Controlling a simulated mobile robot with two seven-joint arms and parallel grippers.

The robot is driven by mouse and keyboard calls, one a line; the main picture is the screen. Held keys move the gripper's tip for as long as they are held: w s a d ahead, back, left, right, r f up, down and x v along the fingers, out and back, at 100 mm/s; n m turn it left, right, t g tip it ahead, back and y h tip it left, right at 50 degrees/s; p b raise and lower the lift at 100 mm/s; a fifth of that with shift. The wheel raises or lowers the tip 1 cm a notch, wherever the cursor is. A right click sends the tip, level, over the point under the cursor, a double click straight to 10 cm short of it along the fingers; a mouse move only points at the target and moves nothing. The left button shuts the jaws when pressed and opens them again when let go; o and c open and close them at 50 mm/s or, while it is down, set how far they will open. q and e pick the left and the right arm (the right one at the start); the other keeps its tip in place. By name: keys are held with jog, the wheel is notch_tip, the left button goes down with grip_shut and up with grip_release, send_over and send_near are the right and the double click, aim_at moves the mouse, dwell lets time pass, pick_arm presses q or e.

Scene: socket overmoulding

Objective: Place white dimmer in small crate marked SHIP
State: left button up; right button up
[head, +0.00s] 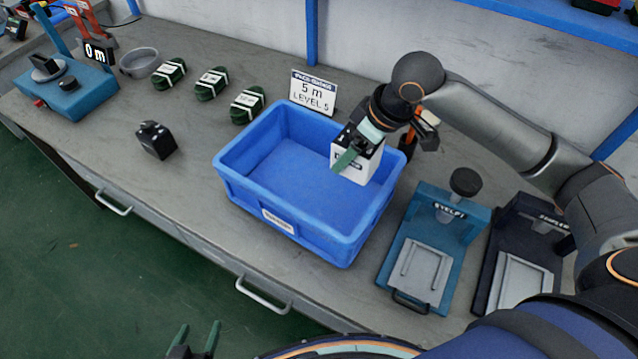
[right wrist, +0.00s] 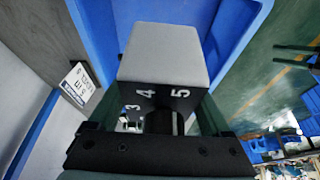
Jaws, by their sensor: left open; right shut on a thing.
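The white dimmer (head: 358,166) is a white block with a black face; in the right wrist view its pale side (right wrist: 178,52) and the digits 3, 4 and 5 show. My right gripper (head: 352,148) is shut on it and holds it over the right back part of the blue crate (head: 292,249). Whether the dimmer touches the crate floor cannot be told. The crate looks otherwise empty; its front label is too small to read. The crate wall also shows in the right wrist view (right wrist: 95,25). My left gripper (head: 205,335) is open and empty at the bottom edge, away from the bench.
A sign reading "5 m LEVEL 5" (head: 314,92) stands behind the crate. Several green bundles (head: 211,83) and a black device (head: 156,140) lie to the left. A teal press (head: 436,245) and a dark press (head: 521,255) stand to the right.

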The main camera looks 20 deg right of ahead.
jog(key=f, duration=1.2)
jog(key=shift+s+f+b, duration=0.1)
jog(key=shift+s+b, duration=0.2)
jog(key=shift+b, duration=0.1)
jog(key=shift+w+f, duration=0.1)
jog(key=shift+f, duration=2.3)
jog(key=shift+f, duration=0.15)
jog(key=o, duration=1.3)
jog(key=shift+c, duration=0.2)
jog(key=v, duration=1.2)
jog(key=shift+p, duration=0.45)
